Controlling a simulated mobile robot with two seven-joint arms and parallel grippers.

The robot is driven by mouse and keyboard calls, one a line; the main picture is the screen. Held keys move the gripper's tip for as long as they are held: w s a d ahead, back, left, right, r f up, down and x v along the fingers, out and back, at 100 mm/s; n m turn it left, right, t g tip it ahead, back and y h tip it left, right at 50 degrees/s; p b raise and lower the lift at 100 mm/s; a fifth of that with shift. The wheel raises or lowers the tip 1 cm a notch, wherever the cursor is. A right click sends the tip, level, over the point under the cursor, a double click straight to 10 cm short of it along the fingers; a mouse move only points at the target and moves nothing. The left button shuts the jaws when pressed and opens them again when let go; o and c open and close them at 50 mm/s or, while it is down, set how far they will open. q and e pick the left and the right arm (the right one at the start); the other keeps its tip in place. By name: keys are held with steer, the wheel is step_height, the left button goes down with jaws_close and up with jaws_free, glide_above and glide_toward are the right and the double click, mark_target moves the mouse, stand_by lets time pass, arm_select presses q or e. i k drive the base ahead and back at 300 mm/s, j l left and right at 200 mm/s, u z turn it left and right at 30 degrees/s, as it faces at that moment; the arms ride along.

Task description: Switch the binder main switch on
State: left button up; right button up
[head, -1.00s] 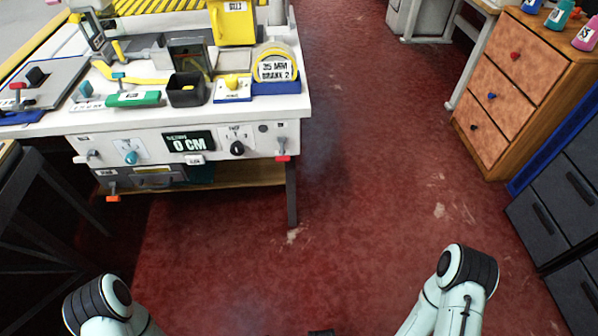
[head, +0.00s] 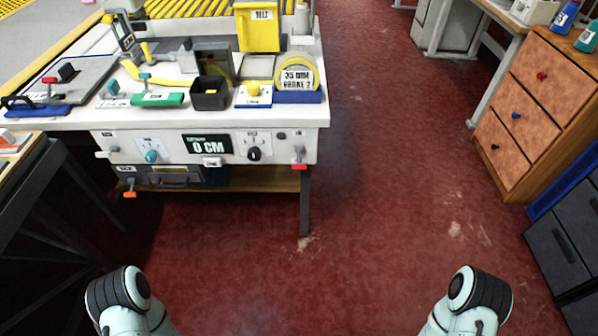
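The binder bench (head: 315,115) stands at the upper left, with a white front panel. The panel carries a teal knob (head: 152,156), a black display reading "0 CM" (head: 209,145), a black rotary knob (head: 254,154) with small markings around it, a small dark round part (head: 282,135) and a red-ended lever (head: 299,160) at the right end. The labels are too small to read, so I cannot tell which is the main switch or its setting. Parts of my two arms show at the bottom edge; both grippers are out of view, away from the panel.
On the bench top are a black bin (head: 210,94), a yellow-knobbed block (head: 253,95), a "35 MM" tape roll (head: 297,76) and a yellow belt box (head: 257,28). A dark table (head: 62,190) stands left. Wooden drawers (head: 535,85) stand right. The red floor between is clear.

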mark_target(298, 167)
steer(key=i+l, duration=0.3)
steer(key=l, duration=0.15)
steer(key=i+l+u, duration=0.1)
steer(key=i+l, duration=0.5)
steer(key=l, duration=0.25)
steer(key=k+l+u, duration=0.15)
steer(key=i+j+z, duration=0.1)
steer(key=i+j, duration=0.05)
